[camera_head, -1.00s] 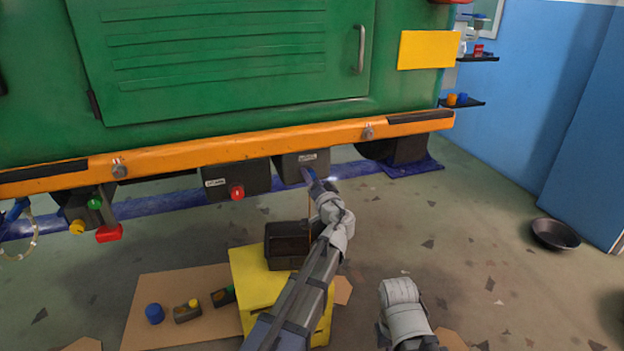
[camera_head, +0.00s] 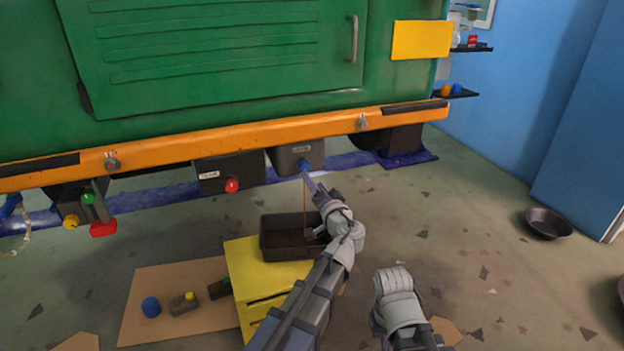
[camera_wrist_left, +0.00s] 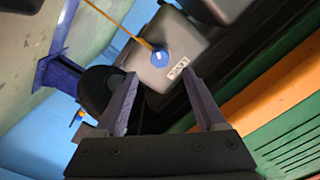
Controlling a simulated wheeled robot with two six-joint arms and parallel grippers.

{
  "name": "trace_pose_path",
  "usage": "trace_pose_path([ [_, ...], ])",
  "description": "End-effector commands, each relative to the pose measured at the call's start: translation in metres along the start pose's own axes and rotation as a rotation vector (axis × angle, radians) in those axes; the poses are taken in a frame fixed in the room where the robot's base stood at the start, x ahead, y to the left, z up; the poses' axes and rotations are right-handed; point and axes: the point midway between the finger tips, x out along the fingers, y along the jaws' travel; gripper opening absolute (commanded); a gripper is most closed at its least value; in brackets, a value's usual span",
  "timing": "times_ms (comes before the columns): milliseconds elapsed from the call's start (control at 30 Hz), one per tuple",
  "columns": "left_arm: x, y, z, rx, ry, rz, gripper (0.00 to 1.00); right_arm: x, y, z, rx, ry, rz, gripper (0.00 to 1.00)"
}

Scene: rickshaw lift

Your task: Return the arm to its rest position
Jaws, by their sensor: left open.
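My left gripper (camera_head: 313,186) is open and empty, just below a dark grey box with a blue plug (camera_head: 304,166) under the green vehicle (camera_head: 220,50). In the left wrist view the open fingers (camera_wrist_left: 163,78) point at the grey box (camera_wrist_left: 165,75). The blue plug (camera_wrist_left: 159,56) lies ahead of and between the fingertips, apart from them. A thin amber stream (camera_head: 305,205) runs from the plug down to a black tray (camera_head: 265,243) on a yellow stand (camera_head: 250,270). Part of my right arm (camera_head: 400,300) shows at the lower right; its gripper is out of view.
A second dark box with a red knob (camera_head: 232,185) hangs to the left. Green, yellow and red fittings (camera_head: 103,229) hang farther left. Cardboard (camera_head: 160,320) with small parts lies on the floor. A dark bowl (camera_head: 548,223) stands at the right.

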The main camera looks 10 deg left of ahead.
Motion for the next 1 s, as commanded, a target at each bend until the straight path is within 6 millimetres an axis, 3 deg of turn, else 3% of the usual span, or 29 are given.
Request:
trace_pose_path([
  [367, -0.003, 0.000, 0.002, -0.003, -0.012, 0.003, 0.72, -0.001, 0.000, 0.000, 0.000, 0.000, 0.000, 0.00],
  [467, -0.011, -0.001, 0.016, -0.014, -0.083, 0.024, 0.72, -0.006, 0.001, 0.000, 0.000, 0.000, 0.000, 0.00],
  [533, -0.024, 0.000, 0.036, -0.025, -0.181, 0.060, 0.72, -0.012, 0.001, 0.001, -0.001, 0.000, 0.000, 0.00],
  [667, -0.065, 0.014, 0.083, -0.022, -0.425, 0.192, 0.72, -0.024, 0.003, 0.001, -0.002, 0.000, 0.001, 0.00],
  [800, -0.128, 0.039, 0.126, 0.017, -0.674, 0.410, 0.72, -0.036, 0.004, 0.002, -0.003, -0.001, 0.001, 0.00],
  [1000, -0.218, 0.063, 0.153, 0.095, -0.902, 0.738, 0.72, -0.047, 0.005, 0.003, -0.004, -0.001, 0.002, 0.00],
])
